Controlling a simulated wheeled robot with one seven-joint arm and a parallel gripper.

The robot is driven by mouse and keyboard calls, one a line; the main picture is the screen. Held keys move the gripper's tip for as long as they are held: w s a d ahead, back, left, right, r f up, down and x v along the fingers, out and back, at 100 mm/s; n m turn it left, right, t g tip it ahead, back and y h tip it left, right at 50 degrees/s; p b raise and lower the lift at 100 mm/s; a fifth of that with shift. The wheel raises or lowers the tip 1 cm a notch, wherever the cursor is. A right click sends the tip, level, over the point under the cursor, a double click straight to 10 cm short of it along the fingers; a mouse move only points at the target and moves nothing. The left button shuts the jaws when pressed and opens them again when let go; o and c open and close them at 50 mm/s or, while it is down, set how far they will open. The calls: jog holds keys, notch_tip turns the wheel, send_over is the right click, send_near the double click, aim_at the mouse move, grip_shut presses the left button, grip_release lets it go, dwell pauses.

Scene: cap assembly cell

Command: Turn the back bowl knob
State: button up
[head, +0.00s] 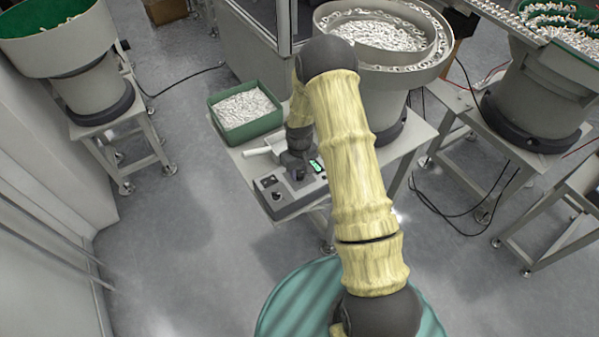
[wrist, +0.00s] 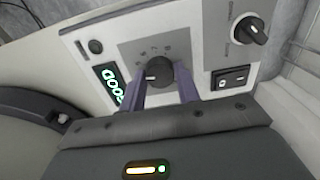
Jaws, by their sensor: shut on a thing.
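The control box (head: 286,208) stands on a small table in the head view, under the end of my arm. In the wrist view its pale panel (wrist: 105,65) carries a dark round knob (wrist: 157,70) on a grey scale plate. My gripper (wrist: 161,80) has one finger on each side of this knob and is shut on it. The knob's white mark points left in the picture. A second dark knob (wrist: 251,31) sits apart at the upper right, untouched. I cannot read which bowl each knob serves. In the head view my arm partly hides the box.
A lit green display (wrist: 110,88) and a rocker switch (wrist: 231,79) flank the held knob. A green bin of white caps (head: 243,110) stands on the table behind the box. A large bowl feeder (head: 385,35) stands behind my arm. Floor at left is clear.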

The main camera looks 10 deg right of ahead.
aim_at(300, 173)
jog(key=m, duration=0.3)
jog(key=shift+w+r+b, duration=0.1)
jog(key=shift+w+b, duration=0.05)
jog(key=shift+b, duration=0.2)
jog(key=shift+m, duration=0.4)
jog(key=o, duration=1)
notch_tip(300, 173, up, 17)
jog(key=shift+r+b, duration=0.2)
jog(key=shift+b, duration=0.65)
